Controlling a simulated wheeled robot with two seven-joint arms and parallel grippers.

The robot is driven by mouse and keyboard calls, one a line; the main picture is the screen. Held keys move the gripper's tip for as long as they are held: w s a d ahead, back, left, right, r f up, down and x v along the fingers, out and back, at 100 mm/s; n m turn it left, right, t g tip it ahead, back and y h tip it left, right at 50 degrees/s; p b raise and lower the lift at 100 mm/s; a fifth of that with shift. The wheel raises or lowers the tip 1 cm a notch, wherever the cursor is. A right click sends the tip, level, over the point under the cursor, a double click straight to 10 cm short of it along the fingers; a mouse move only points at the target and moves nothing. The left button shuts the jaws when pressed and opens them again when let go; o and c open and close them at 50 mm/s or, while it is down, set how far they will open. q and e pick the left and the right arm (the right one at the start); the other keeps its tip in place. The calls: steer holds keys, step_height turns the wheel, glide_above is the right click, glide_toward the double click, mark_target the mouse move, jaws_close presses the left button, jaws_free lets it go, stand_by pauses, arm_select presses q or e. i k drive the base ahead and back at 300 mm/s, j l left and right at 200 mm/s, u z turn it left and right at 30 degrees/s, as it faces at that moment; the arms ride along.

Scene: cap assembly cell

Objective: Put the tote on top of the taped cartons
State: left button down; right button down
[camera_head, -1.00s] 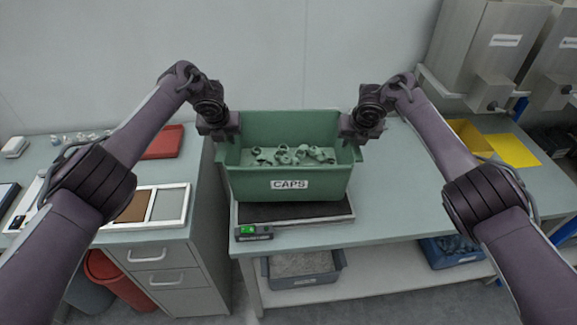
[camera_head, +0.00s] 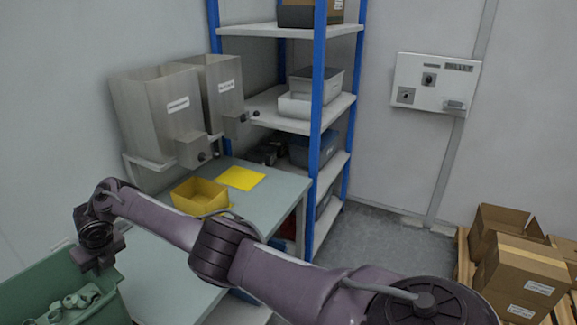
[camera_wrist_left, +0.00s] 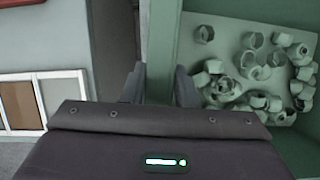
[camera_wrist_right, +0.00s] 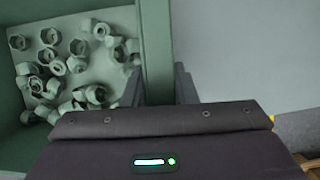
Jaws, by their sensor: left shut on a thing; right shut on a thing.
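The green tote (camera_head: 35,283) is cut off at the lower left of the head view, with several pale caps (camera_head: 76,300) inside. My right gripper (camera_head: 100,262) is shut on the tote's right wall, which also shows between the fingers in the right wrist view (camera_wrist_right: 156,55). My left gripper (camera_wrist_left: 159,88) is shut on the opposite tote wall (camera_wrist_left: 160,50) in the left wrist view; it is outside the head view. The taped cartons (camera_head: 522,275) are brown, labelled boxes at the lower right of the head view, standing on a wooden pallet (camera_head: 463,262).
A bench (camera_head: 265,205) carries a yellow bin (camera_head: 200,196) and a yellow sheet (camera_head: 241,178), below grey hoppers (camera_head: 160,110). A shelf rack with blue posts (camera_head: 318,120) stands past the bench. Grey floor (camera_head: 375,235) lies open between rack and pallet.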

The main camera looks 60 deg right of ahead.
mark_target(532, 255)
steer(key=z, duration=2.3)
steer(key=i+l+z, duration=0.15)
steer(key=z, duration=0.3)
steer(key=i+l+z, duration=0.15)
steer(key=z, duration=0.3)
steer(key=i+l, duration=0.2)
steer(key=i, duration=0.25)
steer(key=i+l, duration=0.2)
steer(key=i, duration=0.25)
steer(key=i+l, duration=0.2)
steer(key=i, duration=0.2)
steer(key=i+l, duration=0.15)
steer(key=i, duration=0.3)
steer(key=i+l, duration=0.2)
steer(key=i, duration=0.25)
